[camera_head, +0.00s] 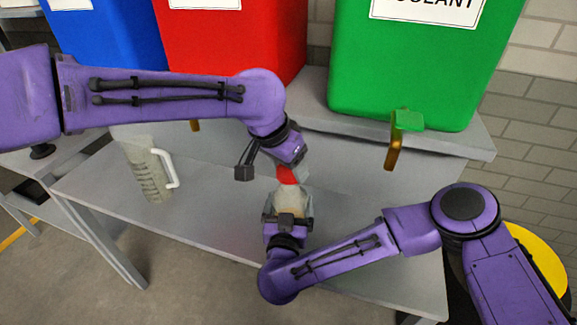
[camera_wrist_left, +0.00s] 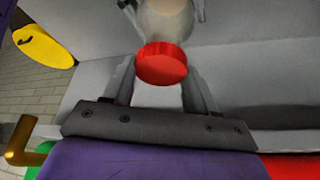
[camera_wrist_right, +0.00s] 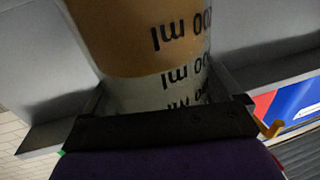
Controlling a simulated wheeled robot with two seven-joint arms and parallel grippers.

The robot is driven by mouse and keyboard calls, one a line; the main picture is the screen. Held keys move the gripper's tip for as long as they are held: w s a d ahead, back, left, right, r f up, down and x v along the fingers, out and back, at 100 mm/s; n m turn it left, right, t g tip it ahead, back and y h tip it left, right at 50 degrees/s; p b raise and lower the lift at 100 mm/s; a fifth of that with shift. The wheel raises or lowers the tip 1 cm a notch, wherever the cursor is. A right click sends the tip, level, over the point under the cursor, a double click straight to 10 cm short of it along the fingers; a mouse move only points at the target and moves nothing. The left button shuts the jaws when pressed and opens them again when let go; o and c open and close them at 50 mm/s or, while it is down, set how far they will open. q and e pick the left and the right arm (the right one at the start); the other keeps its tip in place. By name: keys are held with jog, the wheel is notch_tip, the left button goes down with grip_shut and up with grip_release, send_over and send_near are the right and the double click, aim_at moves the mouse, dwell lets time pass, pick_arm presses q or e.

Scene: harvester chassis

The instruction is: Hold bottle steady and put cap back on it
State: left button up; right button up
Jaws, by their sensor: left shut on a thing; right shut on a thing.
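The bottle (camera_head: 291,200) stands above the front part of the grey table, pale in the head view. In the right wrist view it shows orange-brown above and pale below, with black "ml" markings (camera_wrist_right: 170,60). My right gripper (camera_wrist_right: 160,95) is shut around its body; it also shows in the head view (camera_head: 287,214). The red cap (camera_wrist_left: 162,64) is between the fingers of my left gripper (camera_wrist_left: 160,78), which is shut on it. The cap (camera_head: 287,175) is at the bottle's top end in the head view. I cannot tell whether it is seated.
A clear measuring jug (camera_head: 150,172) with a white handle stands on the table (camera_head: 215,212) at left. Blue (camera_head: 110,35), red (camera_head: 230,45) and green (camera_head: 415,70) containers stand on the raised shelf behind. A brass tap (camera_head: 393,152) juts from the green one.

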pick_arm(q)
jog(key=shift+f, duration=0.2)
jog(key=shift+f, duration=0.1)
jog(key=shift+f, duration=0.8)
jog(key=shift+f, duration=0.55)
